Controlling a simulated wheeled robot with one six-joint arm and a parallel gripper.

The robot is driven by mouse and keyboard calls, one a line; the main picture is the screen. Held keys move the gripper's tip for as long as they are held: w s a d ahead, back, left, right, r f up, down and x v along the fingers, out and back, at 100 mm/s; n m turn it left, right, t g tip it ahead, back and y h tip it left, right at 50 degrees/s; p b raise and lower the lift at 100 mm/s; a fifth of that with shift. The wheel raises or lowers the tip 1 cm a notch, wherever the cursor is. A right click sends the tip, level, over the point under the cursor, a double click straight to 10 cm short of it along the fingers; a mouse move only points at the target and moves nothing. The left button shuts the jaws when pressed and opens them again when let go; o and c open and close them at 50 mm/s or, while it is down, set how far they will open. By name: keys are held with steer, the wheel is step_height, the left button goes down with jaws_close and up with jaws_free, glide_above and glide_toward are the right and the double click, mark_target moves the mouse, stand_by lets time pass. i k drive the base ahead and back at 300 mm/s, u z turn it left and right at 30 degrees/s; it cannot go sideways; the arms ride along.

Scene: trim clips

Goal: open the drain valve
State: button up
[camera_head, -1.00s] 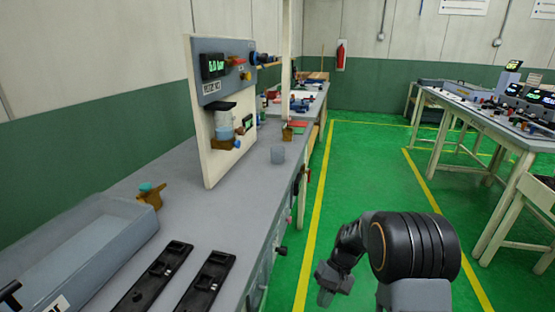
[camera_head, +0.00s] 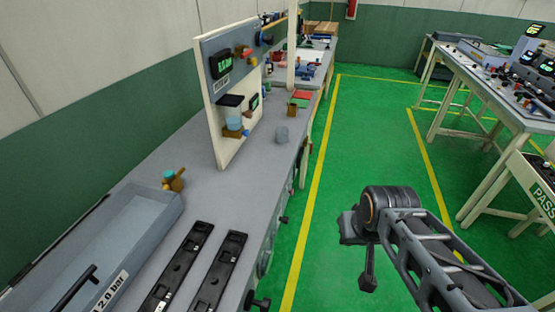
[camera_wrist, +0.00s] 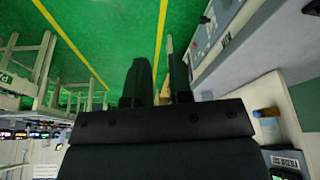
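An upright panel (camera_head: 208,85) stands on the grey bench, with a lit green display. A clear bowl (camera_head: 234,116) with bluish contents hangs on it, with a brass fitting (camera_head: 232,132) at its bottom; this looks like the drain valve, but its handle position is too small to tell. My gripper (camera_head: 368,278) is over the green floor right of the bench, well away from the panel. In the wrist view its two dark fingers (camera_wrist: 160,78) are apart with nothing between them.
A grey tray (camera_head: 115,243) labelled 2.0 bar and two black rails (camera_head: 180,268) lie on the near bench. A brass fitting with a teal top (camera_head: 172,180) sits behind them. Knobs (camera_head: 262,302) stick out from the bench front. The floor aisle (camera_head: 350,130) is clear.

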mark_target(271, 254)
steer(key=k, duration=0.4)
steer(key=u, duration=1.1)
